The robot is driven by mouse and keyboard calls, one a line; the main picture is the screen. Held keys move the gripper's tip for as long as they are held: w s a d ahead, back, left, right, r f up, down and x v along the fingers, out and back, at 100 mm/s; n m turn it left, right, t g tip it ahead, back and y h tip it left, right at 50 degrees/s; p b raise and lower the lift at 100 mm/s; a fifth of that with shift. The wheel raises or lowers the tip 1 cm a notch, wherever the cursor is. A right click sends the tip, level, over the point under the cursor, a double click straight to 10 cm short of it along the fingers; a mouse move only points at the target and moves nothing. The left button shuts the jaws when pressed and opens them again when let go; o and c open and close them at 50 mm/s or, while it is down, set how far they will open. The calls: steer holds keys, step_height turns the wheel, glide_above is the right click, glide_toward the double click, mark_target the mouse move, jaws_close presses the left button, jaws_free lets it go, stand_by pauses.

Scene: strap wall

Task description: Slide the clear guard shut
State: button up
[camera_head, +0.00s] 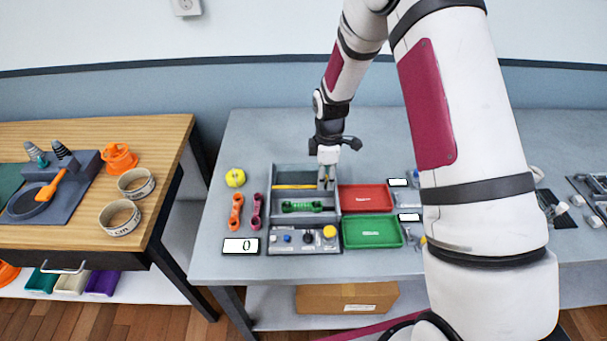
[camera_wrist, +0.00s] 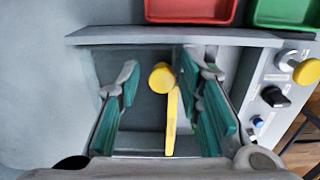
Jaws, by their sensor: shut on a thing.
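A grey fixture (camera_head: 277,217) stands on the grey table, with an open bay and a yellow strip (camera_head: 295,187) across it. A green link (camera_head: 303,207) lies in its front part. My gripper (camera_head: 326,184) reaches down at the right end of the strip. The yellow strip (camera_wrist: 172,122) runs down from near the knob. The clear guard's panel is too transparent to make out, and pad contact is hard to see.
The fixture's front panel (camera_head: 290,250) carries knobs and a yellow button (camera_head: 329,231). A red tray (camera_head: 366,198) and a green tray (camera_head: 371,232) stand close to its right. Orange (camera_head: 236,212) and purple (camera_head: 257,210) links lie to its left, near a display (camera_head: 241,246) reading 0.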

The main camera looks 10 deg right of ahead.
steer(key=shift+s+a+f+p, duration=0.1)
steer(key=shift+s+a+p, duration=0.25)
steer(key=shift+s+p, duration=0.9)
steer(key=shift+s+a+f+p, duration=0.1)
steer(key=shift+s+a+p, duration=0.3)
steer(key=shift+s, duration=1.7)
steer(key=shift+s+a+f+p, duration=0.1)
steer(key=shift+s+a+p, duration=0.15)
steer(key=shift+s+p, duration=1.05)
steer(key=shift+s+b, duration=0.35)
steer(key=shift+s, duration=0.05)
steer(key=o, duration=0.6)
steer(key=shift+w+r+p, duration=0.2)
steer(key=shift+r+p, duration=0.15)
steer(key=shift+r, duration=1.25)
steer(key=shift+w+r+p, duration=0.15)
steer(key=shift+r+p, duration=0.15)
steer(key=shift+r, duration=1.25)
steer(key=shift+c, duration=0.7)
